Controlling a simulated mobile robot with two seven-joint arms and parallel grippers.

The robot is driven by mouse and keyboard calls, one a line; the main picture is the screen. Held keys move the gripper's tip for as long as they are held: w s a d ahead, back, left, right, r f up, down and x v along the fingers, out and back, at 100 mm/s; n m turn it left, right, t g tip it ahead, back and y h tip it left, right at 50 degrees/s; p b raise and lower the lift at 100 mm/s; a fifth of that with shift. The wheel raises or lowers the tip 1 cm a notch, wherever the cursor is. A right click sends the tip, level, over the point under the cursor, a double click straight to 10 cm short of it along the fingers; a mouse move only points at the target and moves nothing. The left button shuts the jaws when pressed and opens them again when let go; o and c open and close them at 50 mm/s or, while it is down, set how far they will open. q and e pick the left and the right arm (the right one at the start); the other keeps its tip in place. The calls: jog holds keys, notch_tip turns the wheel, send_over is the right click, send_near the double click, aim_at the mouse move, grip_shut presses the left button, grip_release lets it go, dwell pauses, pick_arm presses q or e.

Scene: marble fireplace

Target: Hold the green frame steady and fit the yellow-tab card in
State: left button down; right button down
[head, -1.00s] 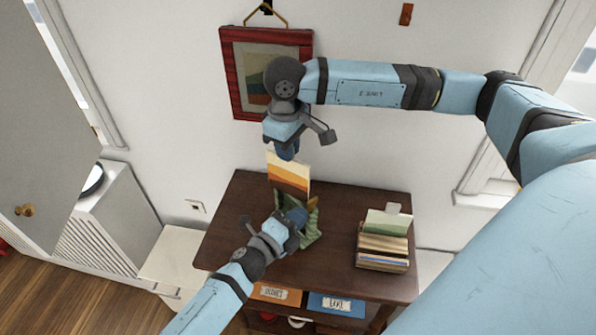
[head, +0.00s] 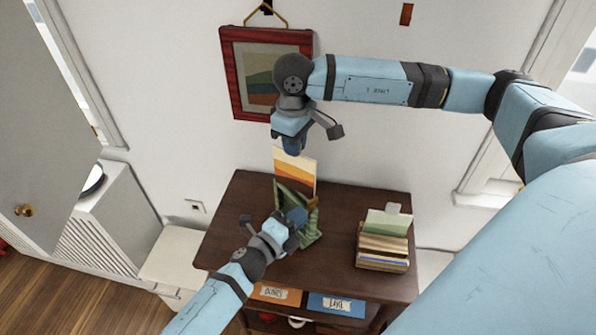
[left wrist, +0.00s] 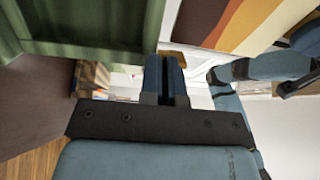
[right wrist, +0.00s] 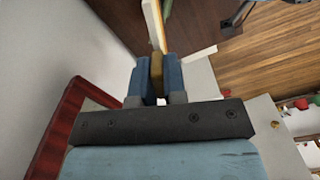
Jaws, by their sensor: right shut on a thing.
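The green frame (head: 293,197) stands on the dark cabinet top, its upper edge showing in front of the striped card. My left gripper (head: 296,216) is at the frame's front right side; in the left wrist view the frame (left wrist: 90,25) lies right by its close-set fingertips (left wrist: 167,75). I cannot tell whether they pinch it. The orange, yellow and white striped card (head: 303,171) hangs upright from my right gripper (head: 293,145), which is shut on its yellow tab (right wrist: 156,67).
A box of upright cards (head: 383,245) stands on the right of the cabinet top (head: 345,215). A red-framed picture (head: 240,80) hangs on the wall behind my right gripper. The cabinet top between frame and card box is clear.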

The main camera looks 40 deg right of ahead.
jog(key=shift+f, duration=0.15)
jog(key=shift+f, duration=0.65)
notch_tip(320, 180, up, 12)
jog(key=m, duration=1.2)
jog(key=shift+a+f, duration=0.1)
jog(key=shift+f, duration=0.15)
jog(key=shift+f+m, duration=0.35)
jog(key=shift+m, duration=0.05)
notch_tip(320, 180, down, 9)
jog(key=shift+f, duration=0.3)
jog(key=shift+f, duration=0.25)
